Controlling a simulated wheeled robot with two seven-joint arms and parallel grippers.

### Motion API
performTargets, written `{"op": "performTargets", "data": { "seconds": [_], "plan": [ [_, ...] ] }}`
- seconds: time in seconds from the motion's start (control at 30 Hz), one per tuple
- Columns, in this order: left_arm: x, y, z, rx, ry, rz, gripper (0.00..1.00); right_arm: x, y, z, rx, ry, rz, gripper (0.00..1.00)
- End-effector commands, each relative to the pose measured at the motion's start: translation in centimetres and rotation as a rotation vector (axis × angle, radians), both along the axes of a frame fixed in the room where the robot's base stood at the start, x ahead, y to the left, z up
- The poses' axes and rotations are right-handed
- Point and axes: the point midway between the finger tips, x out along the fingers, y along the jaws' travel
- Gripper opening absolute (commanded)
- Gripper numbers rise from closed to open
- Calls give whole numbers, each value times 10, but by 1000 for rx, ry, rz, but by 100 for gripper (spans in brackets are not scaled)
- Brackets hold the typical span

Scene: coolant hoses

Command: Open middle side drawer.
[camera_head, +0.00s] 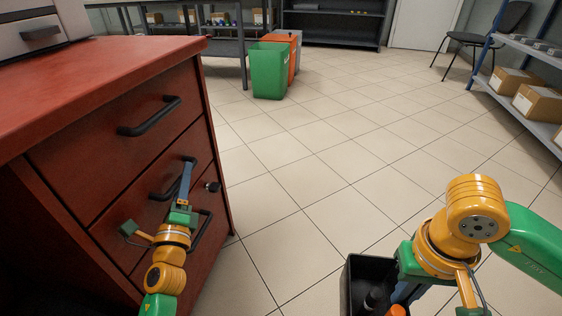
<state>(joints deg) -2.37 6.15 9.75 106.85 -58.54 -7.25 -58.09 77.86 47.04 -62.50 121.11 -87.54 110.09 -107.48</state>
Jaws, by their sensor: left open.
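A red-brown side cabinet (85,170) stands at the left with drawers stacked one above another. The middle drawer (122,215) has a black bar handle (160,194) and looks closed. My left gripper (184,186) is at this handle, with a blue-grey finger reaching up in front of its right part. It is open; whether a finger touches the bar or lies behind it I cannot tell. My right gripper (404,286) is at the lower right, low beside a black bin and partly hidden by its own arm; its jaws do not show clearly.
The top drawer handle (149,116) and bottom drawer handle (202,232) are close to my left gripper. The black bin (352,268) holds dark and orange items. Tiled floor (300,185) is clear right of the cabinet.

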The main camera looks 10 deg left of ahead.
Motion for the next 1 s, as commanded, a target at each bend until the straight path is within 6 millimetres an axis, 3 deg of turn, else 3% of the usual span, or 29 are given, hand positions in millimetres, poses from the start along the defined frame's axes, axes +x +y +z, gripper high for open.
{"op": "performTargets", "data": {
  "seconds": [0.37, 0.57, 1.0],
  "plan": [
    [8, 2, 1, 0, 1, 1, 50, 0, 0, 0, 0, -1, 0, 0],
    [8, 2, 1, 0, 1, 1, 1, 0, 0, 0, 0, -1, 0, 0],
    [8, 2, 1, -2, 1, 1, 0, 0, 0, 0, 0, -1, 0, 0]
  ]
}}
